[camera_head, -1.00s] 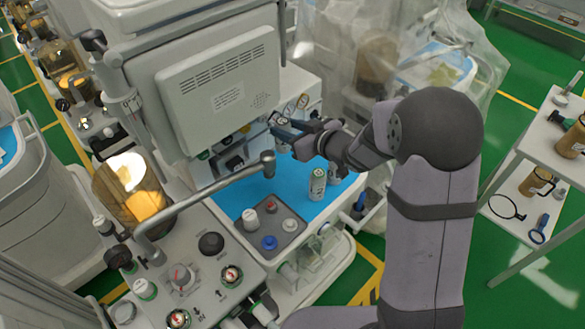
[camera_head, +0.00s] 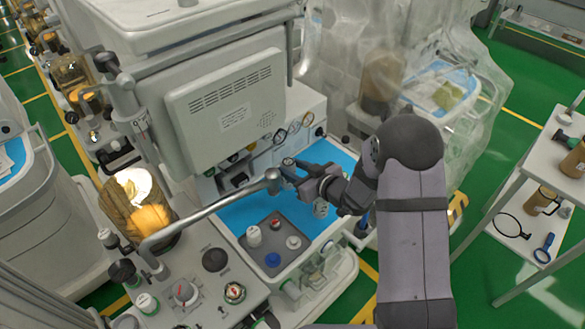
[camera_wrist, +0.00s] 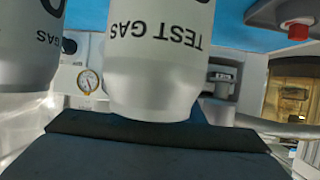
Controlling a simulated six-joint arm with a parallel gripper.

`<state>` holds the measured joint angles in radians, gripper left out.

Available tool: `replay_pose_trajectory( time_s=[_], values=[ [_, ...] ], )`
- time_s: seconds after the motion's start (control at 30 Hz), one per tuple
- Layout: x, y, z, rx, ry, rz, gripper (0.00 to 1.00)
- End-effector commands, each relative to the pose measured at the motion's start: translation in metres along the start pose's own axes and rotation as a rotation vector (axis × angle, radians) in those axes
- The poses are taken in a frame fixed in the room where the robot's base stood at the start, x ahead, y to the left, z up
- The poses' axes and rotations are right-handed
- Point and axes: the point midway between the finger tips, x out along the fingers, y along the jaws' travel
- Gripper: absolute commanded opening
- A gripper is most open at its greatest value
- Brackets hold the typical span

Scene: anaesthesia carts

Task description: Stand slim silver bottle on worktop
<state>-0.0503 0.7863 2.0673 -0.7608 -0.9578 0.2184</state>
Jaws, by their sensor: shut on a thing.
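My gripper (camera_head: 290,172) reaches in from the right over the blue worktop (camera_head: 237,217), shut. In the wrist view, a slim silver-grey bottle (camera_wrist: 158,75) marked "TEST GAS" is centred at the dark fingers (camera_wrist: 150,155), its lettering upside down. Its narrow end runs behind the finger edge, where the grip itself is hidden. In the head view the held bottle is mostly hidden by the fingers. I cannot tell whether its base touches the worktop. A similar bottle (camera_wrist: 28,45) shows at the left of the wrist view. A pale bottle (camera_head: 320,208) stands on the worktop just below my gripper.
A grey tray (camera_head: 284,258) with several small capped vials sits at the worktop's front. A jointed metal arm (camera_head: 215,205) crosses above the worktop's left part. A monitor (camera_head: 228,105) and gauges stand behind. Some blue surface is clear left of my gripper.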

Motion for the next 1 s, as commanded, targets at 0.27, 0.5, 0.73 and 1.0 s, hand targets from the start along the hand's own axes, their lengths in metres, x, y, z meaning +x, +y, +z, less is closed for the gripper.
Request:
replay_pose_trajectory(
  time_s=[0.27,0.5,0.73,1.0],
  values=[
    [0.0015,0.0002,0.0028,-0.002,0.002,0.0,0.07],
    [0.0034,0.0002,0.0076,-0.001,0.002,0.0,0.07],
    [0.0027,0.0,0.0066,-0.001,0.001,0.0,0.53],
    [0.0013,0.0001,0.0029,-0.001,0.001,0.0,0.53]
  ],
)
